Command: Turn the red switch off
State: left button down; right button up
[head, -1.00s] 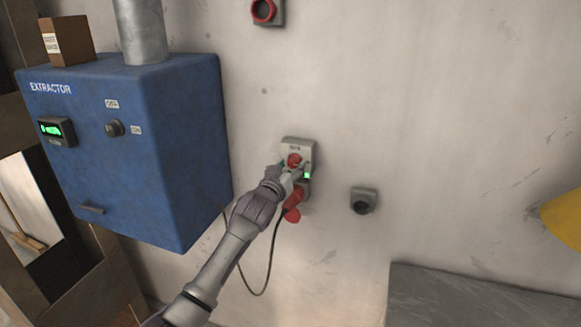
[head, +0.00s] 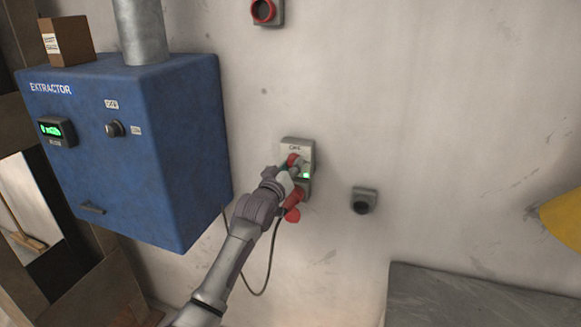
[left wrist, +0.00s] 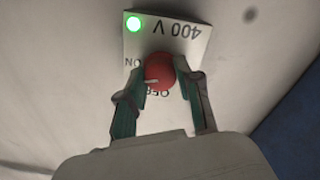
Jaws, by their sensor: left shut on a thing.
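The red switch (left wrist: 159,72) is a round knob on a grey-white wall box (head: 299,146). In the left wrist view its plate (left wrist: 187,47) reads "400 V", "ON" and "OFF", upside down, and a green light (left wrist: 134,23) is lit on it. A white mark on the knob points toward the "ON" side. My left gripper (left wrist: 161,80) has one finger on each side of the knob and is shut on it. In the head view the left gripper (head: 291,169) partly covers the knob (head: 292,159). My right gripper is not in view.
A blue extractor box (head: 130,150) hangs on the wall at left. A red plug (head: 292,213) with a cable sits under the switch box. A small grey socket (head: 364,200) is to the right, and a red-ringed socket (head: 264,11) above. A grey surface (head: 480,295) lies at lower right.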

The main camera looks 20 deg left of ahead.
pick_arm(q)
jog(key=shift+d+n+y+p, duration=0.15)
jog(key=shift+n+p, duration=0.85)
jog(key=shift+n, duration=2.75)
jog(key=shift+a+n+y+p, duration=0.15)
jog(key=shift+n+p, duration=0.8)
jog(key=shift+n, duration=2.8)
jog(key=shift+d, duration=0.1)
jog(key=c, duration=0.8)
grip_release()
jog(key=shift+o, duration=0.2)
